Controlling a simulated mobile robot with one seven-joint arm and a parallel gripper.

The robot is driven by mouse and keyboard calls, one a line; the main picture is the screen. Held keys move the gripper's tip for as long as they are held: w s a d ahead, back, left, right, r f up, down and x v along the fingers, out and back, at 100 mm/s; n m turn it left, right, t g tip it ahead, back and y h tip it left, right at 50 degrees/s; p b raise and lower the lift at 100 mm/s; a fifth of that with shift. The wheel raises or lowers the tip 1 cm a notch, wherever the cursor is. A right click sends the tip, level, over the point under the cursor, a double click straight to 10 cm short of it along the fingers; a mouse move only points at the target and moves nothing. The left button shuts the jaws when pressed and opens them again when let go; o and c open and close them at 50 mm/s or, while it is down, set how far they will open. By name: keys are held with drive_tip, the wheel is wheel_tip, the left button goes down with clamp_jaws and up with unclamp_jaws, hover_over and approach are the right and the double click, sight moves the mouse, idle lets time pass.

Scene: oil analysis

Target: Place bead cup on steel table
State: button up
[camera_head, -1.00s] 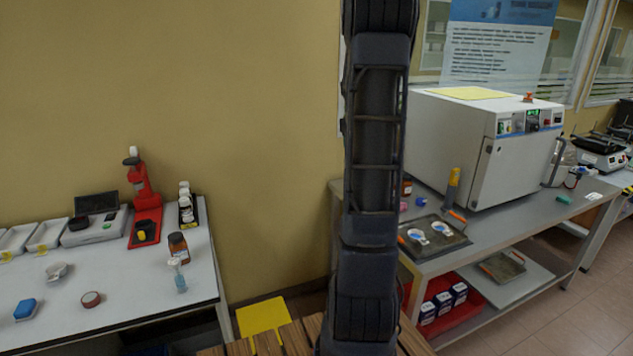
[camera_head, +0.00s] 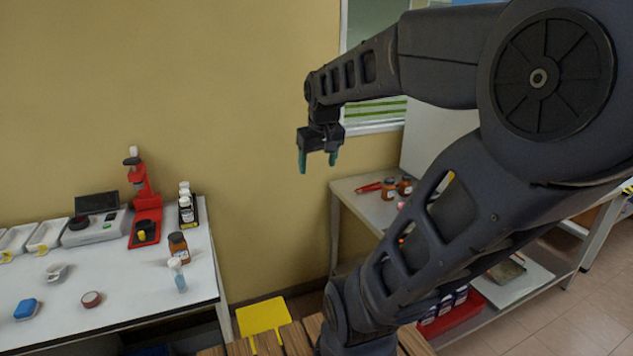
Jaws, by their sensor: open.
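My gripper (camera_head: 318,162) is open and empty, with its two teal fingertips pointing down. It hangs high in front of the yellow wall, between the white-topped table on the left and the steel table (camera_head: 366,207) on the right. My arm hides much of the steel table. No object can be surely told as the bead cup. A small white cup-like dish (camera_head: 56,271) lies on the white-topped table, and a dark cup with yellow on it (camera_head: 143,233) sits on the red press base.
The white-topped table (camera_head: 130,312) also holds a red press (camera_head: 140,185), brown bottle (camera_head: 178,247), dropper bottle (camera_head: 178,275), blue block (camera_head: 26,309) and red round tin (camera_head: 91,299). Brown jars (camera_head: 389,188) and a red tool (camera_head: 369,187) are on the steel table. Its near left corner looks clear.

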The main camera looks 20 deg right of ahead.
drive_tip(key=s+a+f, duration=0.2)
drive_tip(key=s+a, duration=0.1)
drive_tip(key=s, duration=0.3)
drive_tip(key=shift+s+f+m+t+y, duration=0.15)
drive_tip(key=shift+s+m+t+y, duration=0.1)
drive_tip(key=shift+m+t+y, duration=0.05)
